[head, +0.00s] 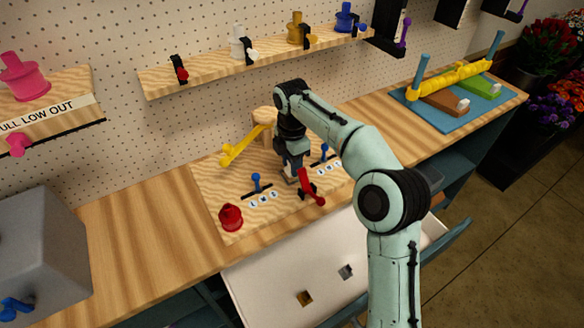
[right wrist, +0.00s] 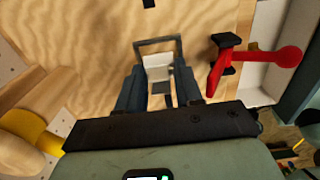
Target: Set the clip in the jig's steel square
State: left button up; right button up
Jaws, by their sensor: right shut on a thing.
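My right gripper (head: 290,169) is low over the wooden jig board (head: 215,190); it also shows in the right wrist view (right wrist: 158,88). It is shut on a small pale thing, seemingly the clip (right wrist: 158,68), with a grey part between the fingers. The grey steel square (right wrist: 158,44) is an open frame on the board, just beyond the fingertips in the right wrist view. The clip overlaps the near side of the square there; I cannot tell whether it touches the board. In the head view my gripper largely hides the clip. My left gripper is not in view.
A red lever (right wrist: 262,62) on a black mount stands right beside the square. Blue levers (head: 256,182), a red knob (head: 231,217) and a yellow lever (head: 240,148) stand on the board. Bare worktop (head: 130,245) lies left. A blue tray (head: 448,116) is at the right.

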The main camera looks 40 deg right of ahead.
jog(key=shift+f, duration=0.6)
jog(key=shift+f, duration=0.15)
